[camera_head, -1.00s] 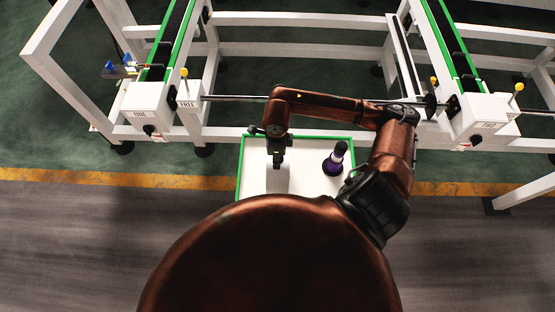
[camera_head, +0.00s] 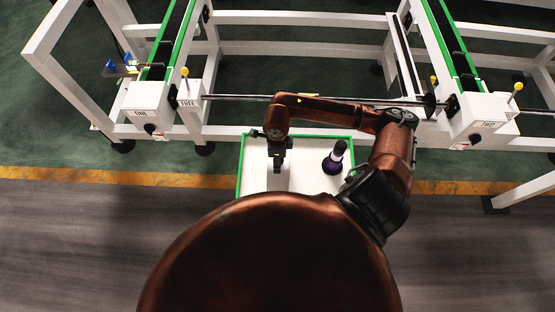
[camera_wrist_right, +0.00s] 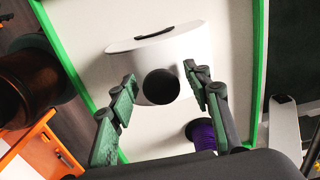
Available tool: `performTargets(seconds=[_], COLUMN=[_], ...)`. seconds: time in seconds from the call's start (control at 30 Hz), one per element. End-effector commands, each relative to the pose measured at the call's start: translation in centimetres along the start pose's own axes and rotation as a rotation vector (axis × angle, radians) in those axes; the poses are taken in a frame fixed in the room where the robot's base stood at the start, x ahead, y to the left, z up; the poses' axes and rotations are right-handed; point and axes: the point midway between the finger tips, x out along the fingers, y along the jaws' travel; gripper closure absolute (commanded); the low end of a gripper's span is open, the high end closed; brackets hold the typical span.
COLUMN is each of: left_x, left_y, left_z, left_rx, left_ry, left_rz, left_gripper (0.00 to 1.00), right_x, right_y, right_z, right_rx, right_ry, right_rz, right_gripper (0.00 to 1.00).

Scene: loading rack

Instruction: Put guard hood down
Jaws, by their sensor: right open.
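In the head view the hood (camera_head: 278,182) shows only partly, below my right gripper (camera_head: 278,162). In the right wrist view the green-padded fingers of my right gripper (camera_wrist_right: 160,78) are spread apart, one towards each side of the hood, with nothing gripped. Contact cannot be told. My left gripper is out of view.
White rack frames with conveyor lanes (camera_head: 172,40) and a long metal rod (camera_head: 240,97) lie beyond the tray. A yellow floor line (camera_head: 100,178) runs beside it.

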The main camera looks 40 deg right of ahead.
Motion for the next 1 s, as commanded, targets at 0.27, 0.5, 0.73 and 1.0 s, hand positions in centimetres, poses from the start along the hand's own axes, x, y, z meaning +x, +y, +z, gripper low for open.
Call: performTargets(seconds=[0.27, 0.5, 0.73, 1.0], left_x=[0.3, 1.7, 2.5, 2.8], left_y=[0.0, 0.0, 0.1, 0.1], left_z=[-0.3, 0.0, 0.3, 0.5], left_rx=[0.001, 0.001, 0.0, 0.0], left_ry=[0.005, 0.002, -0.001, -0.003], left_rz=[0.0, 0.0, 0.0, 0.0], left_gripper=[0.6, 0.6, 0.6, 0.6], right_x=[-1.5, -6.5, -10.5, -12.2], right_y=[-0.2, -0.2, -0.1, 0.0], right_z=[0.0, 0.1, 0.0, 0.0], right_rx=[0.001, -0.001, -0.001, 0.001], right_ry=[-0.002, -0.002, -0.001, 0.0], right_rz=[-0.005, -0.007, -0.004, 0.0], right_gripper=[0.55, 0.55, 0.55, 0.55])
